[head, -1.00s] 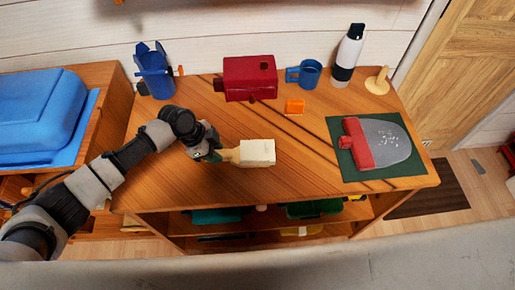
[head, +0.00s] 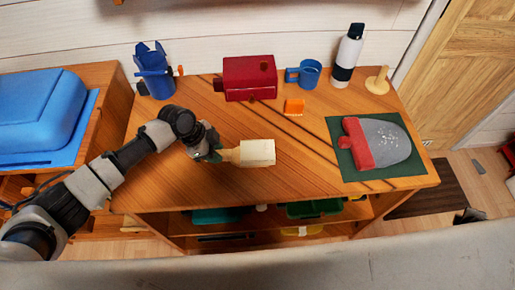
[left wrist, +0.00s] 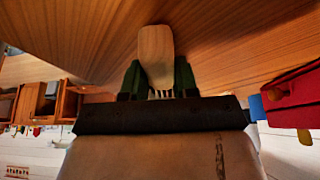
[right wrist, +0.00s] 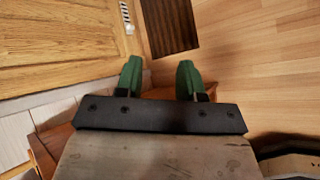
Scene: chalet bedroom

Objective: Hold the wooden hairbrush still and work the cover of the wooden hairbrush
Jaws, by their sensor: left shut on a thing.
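The wooden hairbrush (head: 231,155) is held just above or on the table, its handle pointing left. A pale cream block-shaped cover (head: 257,152) encloses its right end. My left gripper (head: 215,156) is shut on the handle.
The wooden table (head: 300,185) is clear right of the cover. Behind stand a red box (head: 248,78), an orange block (head: 294,106), a blue mug (head: 310,72) and a bottle (head: 348,55). A red-and-grey object (head: 380,143) lies on a green mat (head: 372,178) at right.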

